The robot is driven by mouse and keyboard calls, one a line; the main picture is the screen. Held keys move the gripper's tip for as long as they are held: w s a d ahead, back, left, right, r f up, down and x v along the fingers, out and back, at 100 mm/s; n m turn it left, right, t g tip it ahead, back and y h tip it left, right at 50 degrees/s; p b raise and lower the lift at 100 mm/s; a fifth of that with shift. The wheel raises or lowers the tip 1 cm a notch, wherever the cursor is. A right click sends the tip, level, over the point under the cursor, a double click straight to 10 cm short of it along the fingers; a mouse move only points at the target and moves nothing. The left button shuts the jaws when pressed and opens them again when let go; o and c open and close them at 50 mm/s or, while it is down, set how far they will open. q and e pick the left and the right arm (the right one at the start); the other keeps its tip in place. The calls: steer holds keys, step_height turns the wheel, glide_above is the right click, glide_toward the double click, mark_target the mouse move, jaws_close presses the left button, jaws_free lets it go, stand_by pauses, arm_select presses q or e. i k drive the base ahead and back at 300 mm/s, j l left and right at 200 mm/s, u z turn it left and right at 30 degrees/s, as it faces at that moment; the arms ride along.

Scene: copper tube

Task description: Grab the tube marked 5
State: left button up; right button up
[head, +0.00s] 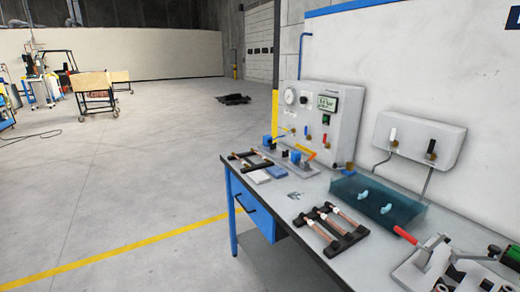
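Several copper tubes (320,231) lie side by side on a black rack (327,208) on the grey workbench (290,225). A second black rack (239,158) with tubes stands farther back near the bench's left edge. The tubes are small in the picture, and I cannot read a number on any of them, so I cannot tell which is marked 5. Neither of my grippers is in view.
A translucent blue-green tray (378,203) sits behind the near rack. A clamp fixture with a red handle (405,235) stands at the bench's right. A gauge panel (325,115) stands at the back. Open concrete floor (110,190) lies to the left.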

mark_target(268, 161)
steer(key=i+j+z, duration=0.2)
steer(key=z, duration=0.25)
steer(key=i+j+z, duration=0.15)
steer(key=j+z, duration=0.15)
steer(key=z, duration=0.2)
steer(key=i+j, duration=0.15)
steer(key=j, duration=0.3)
steer(key=i+j+z, duration=0.15)
steer(key=j, duration=0.3)
steer(key=i+j, duration=0.15)
steer(key=j, duration=0.3)
steer(key=i+j+z, duration=0.15)
steer(key=j, duration=0.35)
steer(key=i+j, duration=0.1)
steer(key=j, duration=0.35)
steer(key=i+j+z, duration=0.15)
steer(key=j, duration=0.85)
steer(key=i+l+z, duration=0.05)
steer(key=i, duration=0.05)
